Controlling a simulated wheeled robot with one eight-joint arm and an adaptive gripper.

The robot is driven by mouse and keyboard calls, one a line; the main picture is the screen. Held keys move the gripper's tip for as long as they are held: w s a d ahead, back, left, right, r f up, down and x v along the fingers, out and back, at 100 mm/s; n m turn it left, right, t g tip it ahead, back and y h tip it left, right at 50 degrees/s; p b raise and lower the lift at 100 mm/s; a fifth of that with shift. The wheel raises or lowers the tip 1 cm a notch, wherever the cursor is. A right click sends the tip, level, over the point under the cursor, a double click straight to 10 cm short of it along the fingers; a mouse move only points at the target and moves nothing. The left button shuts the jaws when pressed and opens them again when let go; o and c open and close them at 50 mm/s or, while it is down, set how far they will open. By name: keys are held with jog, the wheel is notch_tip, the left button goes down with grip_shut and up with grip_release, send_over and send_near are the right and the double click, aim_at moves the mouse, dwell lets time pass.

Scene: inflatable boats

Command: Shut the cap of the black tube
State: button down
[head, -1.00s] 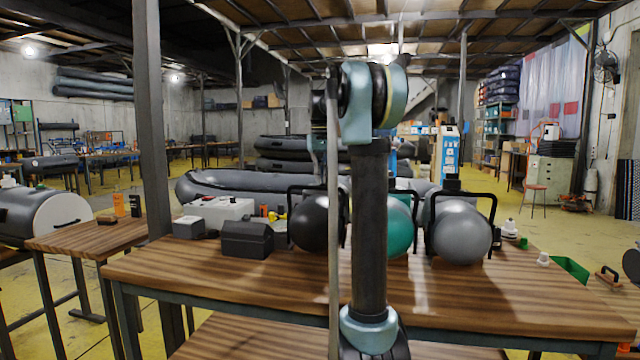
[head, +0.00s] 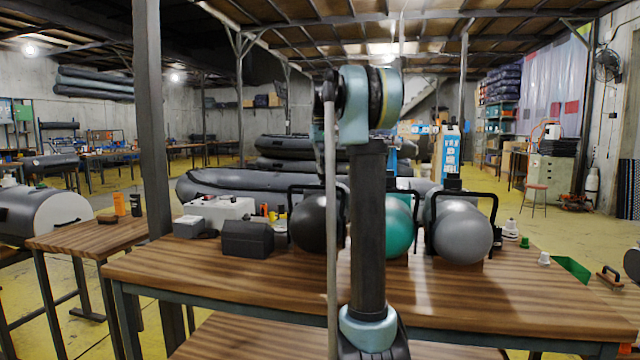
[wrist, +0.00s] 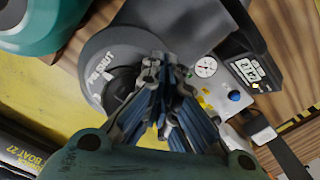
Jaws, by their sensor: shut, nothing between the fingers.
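The black tube (head: 313,222) lies on the wooden bench in the head view, left of the teal tube (head: 397,228) and end-on to me. In the wrist view a dark tube end (wrist: 185,28) carries a grey lettered ring (wrist: 97,68) around a dark round centre. I take this to be the valve; whether its cap is open I cannot tell. My gripper (wrist: 165,72) is shut and empty, its fingertips in front of the ring's right side. Contact cannot be told. In the head view my arm hides the gripper.
A grey tube (head: 462,235) lies right of the teal one. A dark toolbox (head: 247,239) stands left of the black tube. The bench front is clear.

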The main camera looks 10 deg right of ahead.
jog(key=shift+w, duration=0.15)
jog(key=shift+w+d+r, duration=0.1)
jog(key=shift+w+d, duration=0.15)
jog(key=shift+w, duration=0.3)
jog(key=shift+w+d+r, duration=0.15)
jog(key=shift+w+d, duration=0.1)
jog(key=shift+w, duration=0.35)
jog(key=shift+w+d+r, duration=0.1)
jog(key=shift+w+d, duration=0.15)
jog(key=shift+w, duration=0.4)
jog(key=shift+w+d+f, duration=0.1)
jog(key=shift+w+d, duration=0.25)
jog(key=shift+w, duration=0.25)
jog(key=shift+w+d, duration=0.1)
jog(key=shift+w, duration=0.1)
jog(key=shift+w+d, duration=0.2)
jog(key=shift+d, duration=0.15)
jog(key=shift+w, duration=0.1)
